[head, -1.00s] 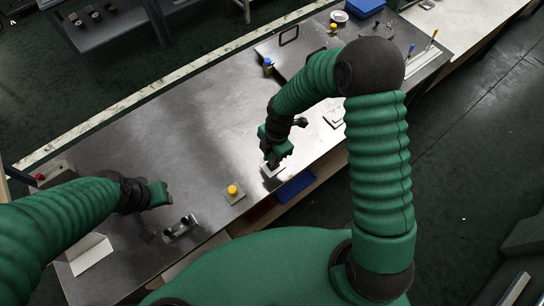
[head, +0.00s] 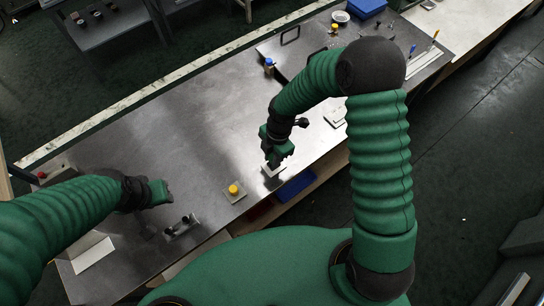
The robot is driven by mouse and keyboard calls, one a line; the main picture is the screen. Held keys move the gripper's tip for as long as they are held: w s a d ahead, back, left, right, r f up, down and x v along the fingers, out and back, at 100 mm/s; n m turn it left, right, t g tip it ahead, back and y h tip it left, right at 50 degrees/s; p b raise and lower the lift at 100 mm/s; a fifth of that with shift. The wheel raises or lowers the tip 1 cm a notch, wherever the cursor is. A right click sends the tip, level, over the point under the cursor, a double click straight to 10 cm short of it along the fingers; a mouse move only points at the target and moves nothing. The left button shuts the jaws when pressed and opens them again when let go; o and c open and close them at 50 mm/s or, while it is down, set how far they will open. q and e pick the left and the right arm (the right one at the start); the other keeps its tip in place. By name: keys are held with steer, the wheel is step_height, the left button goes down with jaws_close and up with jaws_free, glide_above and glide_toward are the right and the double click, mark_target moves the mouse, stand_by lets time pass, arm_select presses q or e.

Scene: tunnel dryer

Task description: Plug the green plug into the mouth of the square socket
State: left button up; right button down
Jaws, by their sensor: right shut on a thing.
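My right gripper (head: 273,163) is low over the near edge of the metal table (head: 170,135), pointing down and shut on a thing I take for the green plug. The plug itself is too small and too covered by the dark and green fingers to make out. A small pale square piece (head: 270,172) lies right under the fingertips; it may be the square socket, but its mouth is hidden. I cannot tell whether plug and socket touch. My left gripper (head: 162,193) hovers over the left part of the table, away from these; its jaws are unclear.
A yellow knob on a square plate (head: 234,190) stands left of my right gripper. A dark block with knobs (head: 181,227) is near my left gripper. A pale plate (head: 335,117) and a blue-topped item (head: 269,64) lie farther back. A blue bin (head: 296,184) is below the edge.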

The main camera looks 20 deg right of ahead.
steer(key=shift+f+b, duration=0.5)
steer(key=shift+f, duration=0.2)
steer(key=c, duration=1.1)
jaws_free()
steer(key=shift+c, duration=0.2)
step_height(320, 180, up, 17)
steer(key=w+d, duration=0.1)
steer(key=d, duration=0.1)
steer(key=shift+d+f, duration=0.15)
steer(key=shift+f, duration=0.05)
